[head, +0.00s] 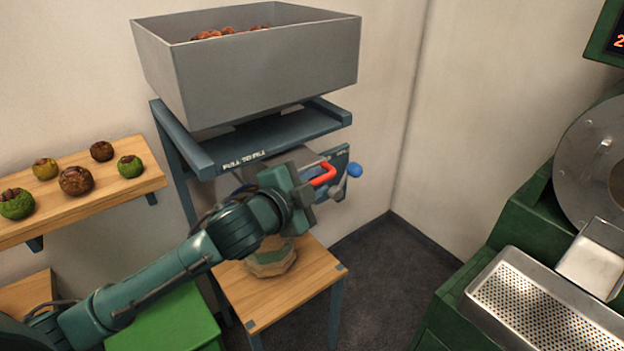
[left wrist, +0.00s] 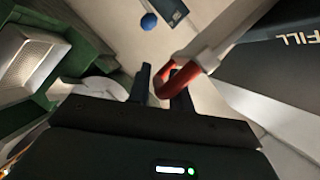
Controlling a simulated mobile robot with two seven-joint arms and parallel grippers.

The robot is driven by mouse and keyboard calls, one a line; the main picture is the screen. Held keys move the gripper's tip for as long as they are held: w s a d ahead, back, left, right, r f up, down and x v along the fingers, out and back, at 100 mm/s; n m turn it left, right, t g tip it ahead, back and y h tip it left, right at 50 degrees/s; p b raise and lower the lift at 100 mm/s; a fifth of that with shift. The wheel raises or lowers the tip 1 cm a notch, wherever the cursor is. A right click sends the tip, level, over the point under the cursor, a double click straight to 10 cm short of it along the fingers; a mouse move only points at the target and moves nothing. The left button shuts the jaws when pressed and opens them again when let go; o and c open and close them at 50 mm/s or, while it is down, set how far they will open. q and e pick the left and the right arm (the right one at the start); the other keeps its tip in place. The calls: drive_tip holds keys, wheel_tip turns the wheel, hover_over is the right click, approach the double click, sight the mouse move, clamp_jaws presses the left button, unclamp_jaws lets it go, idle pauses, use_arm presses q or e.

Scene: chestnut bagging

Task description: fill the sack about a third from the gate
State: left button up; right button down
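A grey hopper (head: 270,70) with chestnuts (head: 225,32) in it stands on a blue-grey stand marked "PULL TO FILL". Below it is the gate's red handle (head: 323,174), which also shows in the left wrist view (left wrist: 178,78). My left gripper (head: 312,184) is at this handle. In the left wrist view its fingers (left wrist: 162,88) are close together, with the red bar between them. The sack (head: 270,262) stands on a wooden stool under the gate. My left arm hides much of it, and its fill cannot be seen. My right gripper is not in view.
A blue ball knob (head: 355,170) sits just right of the red handle. A wooden shelf (head: 90,203) with several chestnuts and burrs is at the left. A green machine with a perforated metal tray (head: 530,310) stands at the right. Dark floor (head: 385,270) lies clear between.

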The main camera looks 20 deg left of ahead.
use_arm(q)
drive_tip(key=shift+o, duration=1.2)
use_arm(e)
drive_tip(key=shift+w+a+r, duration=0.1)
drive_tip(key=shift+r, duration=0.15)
use_arm(q)
drive_tip(key=shift+r, duration=0.1)
